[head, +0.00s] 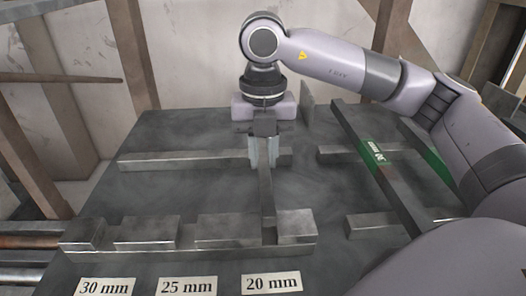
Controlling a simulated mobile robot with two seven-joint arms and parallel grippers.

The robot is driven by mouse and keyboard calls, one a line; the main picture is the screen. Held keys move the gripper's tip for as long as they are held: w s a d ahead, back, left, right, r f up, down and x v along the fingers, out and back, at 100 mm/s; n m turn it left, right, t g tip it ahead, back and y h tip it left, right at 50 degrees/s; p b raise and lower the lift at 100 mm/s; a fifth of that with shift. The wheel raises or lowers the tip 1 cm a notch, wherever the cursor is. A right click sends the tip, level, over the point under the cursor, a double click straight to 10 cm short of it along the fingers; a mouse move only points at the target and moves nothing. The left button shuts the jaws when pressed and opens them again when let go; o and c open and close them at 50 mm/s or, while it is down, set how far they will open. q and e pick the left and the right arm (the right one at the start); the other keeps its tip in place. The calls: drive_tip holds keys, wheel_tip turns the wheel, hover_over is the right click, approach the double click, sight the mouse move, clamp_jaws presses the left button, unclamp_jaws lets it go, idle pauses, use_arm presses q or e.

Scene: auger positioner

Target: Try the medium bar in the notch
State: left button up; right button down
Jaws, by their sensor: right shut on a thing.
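My right gripper (263,152) points down and is shut on a grey metal bar (267,205). The bar's near end lies at the gap above the 20 mm label, between two blocks of the notched gauge (240,232). I cannot tell whether it is fully seated there. The fingers cover part of the bar and no size marking shows on it, so I cannot tell its size. Two other bars lie to the right: one with a green marked band (375,154), and one with a green band (434,160) partly behind my right arm. My left gripper is out of view.
Paper labels read 30 mm (104,287), 25 mm (187,286) and 20 mm (271,283). Low metal rails lie at left (180,159) and right (375,227) on the dark table (140,195). Wooden posts (130,50) stand behind.

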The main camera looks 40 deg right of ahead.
sight(263, 159)
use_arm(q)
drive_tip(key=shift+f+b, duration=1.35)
use_arm(e)
drive_tip(key=shift+f, duration=1.6)
drive_tip(key=c, duration=0.9)
unclamp_jaws()
wheel_tip(263, 159, up, 6)
drive_tip(key=shift+r+p, duration=0.1)
drive_tip(key=shift+p, duration=0.25)
drive_tip(key=shift+r, duration=0.5)
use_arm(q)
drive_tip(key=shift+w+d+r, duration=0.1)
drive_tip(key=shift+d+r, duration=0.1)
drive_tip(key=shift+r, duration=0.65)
use_arm(e)
drive_tip(key=shift+s, duration=0.1)
